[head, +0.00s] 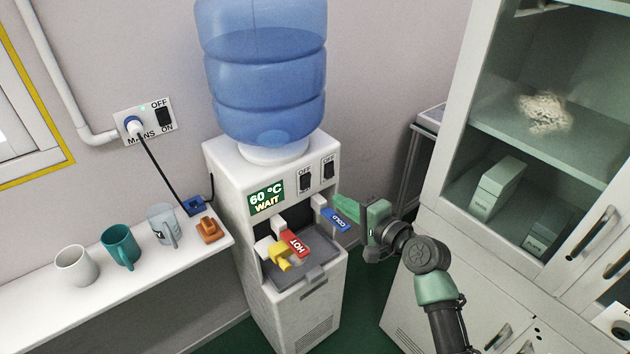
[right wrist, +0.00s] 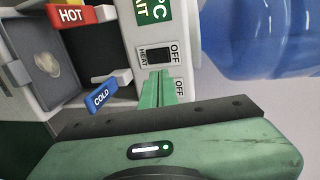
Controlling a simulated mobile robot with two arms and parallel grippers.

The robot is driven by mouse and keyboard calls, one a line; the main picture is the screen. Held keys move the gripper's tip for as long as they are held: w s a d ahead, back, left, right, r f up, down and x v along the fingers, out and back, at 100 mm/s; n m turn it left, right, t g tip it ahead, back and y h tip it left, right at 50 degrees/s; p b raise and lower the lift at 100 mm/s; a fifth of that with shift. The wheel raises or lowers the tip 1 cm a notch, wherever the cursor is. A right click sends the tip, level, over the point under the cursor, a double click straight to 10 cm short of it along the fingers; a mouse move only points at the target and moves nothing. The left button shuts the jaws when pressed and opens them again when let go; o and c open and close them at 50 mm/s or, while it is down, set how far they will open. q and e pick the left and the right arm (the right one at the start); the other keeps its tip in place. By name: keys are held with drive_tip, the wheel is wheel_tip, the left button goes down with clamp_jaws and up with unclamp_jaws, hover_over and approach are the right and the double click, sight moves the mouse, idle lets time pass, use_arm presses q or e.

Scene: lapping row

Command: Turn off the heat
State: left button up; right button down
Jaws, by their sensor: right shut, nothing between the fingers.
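The water dispenser (head: 232,166) stands against the wall with a blue bottle (head: 262,75) on top. Its front has two dark rocker switches: the left one (head: 306,181), and the right one (head: 328,169). In the right wrist view the dark switch labelled HEAT (right wrist: 159,56) shows, with OFF at its other end. The display (head: 266,198) reads 60 °C WAIT. My right gripper (head: 340,205) is shut and empty, right of the dispenser front; in the right wrist view its green fingertips (right wrist: 158,76) appear close beside the HEAT switch, partly hiding the second switch. Contact cannot be told. My left gripper is out of view.
Below the switches are a red HOT tap (head: 294,243), a blue COLD tap (head: 336,219) and a yellow piece (head: 279,256). A wall socket (head: 146,121) with a MAINS switch is at left. Several cups stand on the shelf (head: 60,311). A cabinet (head: 455,190) stands at right.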

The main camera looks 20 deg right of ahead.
sight(307, 178)
drive_tip(key=x, duration=0.3)
drive_tip(key=p+x, duration=0.1)
drive_tip(key=x, duration=0.2)
drive_tip(key=r+x, duration=0.1)
drive_tip(key=x, duration=0.2)
drive_tip(key=shift+w+a+p, duration=0.15)
drive_tip(key=shift+w+p, duration=0.2)
drive_tip(key=shift+w+a, duration=0.15)
drive_tip(key=shift+w, duration=0.3)
